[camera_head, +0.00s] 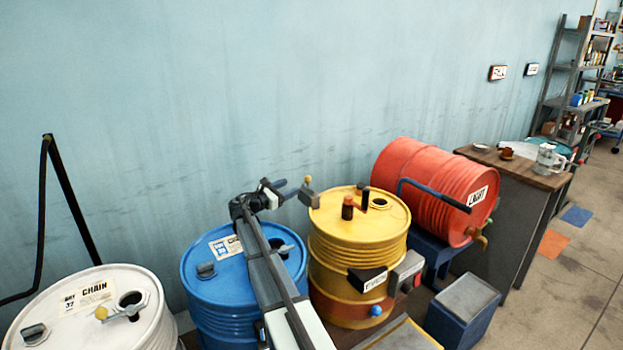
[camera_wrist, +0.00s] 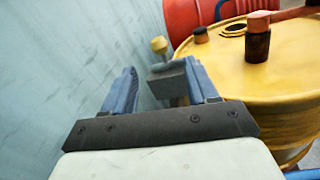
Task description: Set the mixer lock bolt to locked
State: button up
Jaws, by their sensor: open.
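The yellow drum (camera_head: 345,240) stands between the blue and red drums, and its top edge shows in the wrist view (camera_wrist: 275,80). A grey block with a yellow knob (camera_head: 308,190) sits at the drum's back-left rim and looks like the lock bolt; its knob also shows in the wrist view (camera_wrist: 159,45). My gripper (camera_head: 286,188) is open just left of the block. In the wrist view, the grey block is beyond my gripper (camera_wrist: 162,88), closer to the right finger. I cannot tell whether it lies between the fingers or whether they touch it.
A dark brown post (camera_head: 347,208) stands on the yellow drum's lid. The blue drum (camera_head: 217,285) is under my arm. The red drum (camera_head: 430,190) lies at the right, and the white drum (camera_head: 90,320) stands at the left. The wall (camera_head: 200,90) is close behind.

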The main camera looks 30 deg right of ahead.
jog(key=w+d, duration=0.2)
jog(key=d, duration=1)
jog(key=shift+w+d, duration=0.35)
jog(key=shift+c, duration=0.5)
grip_shut()
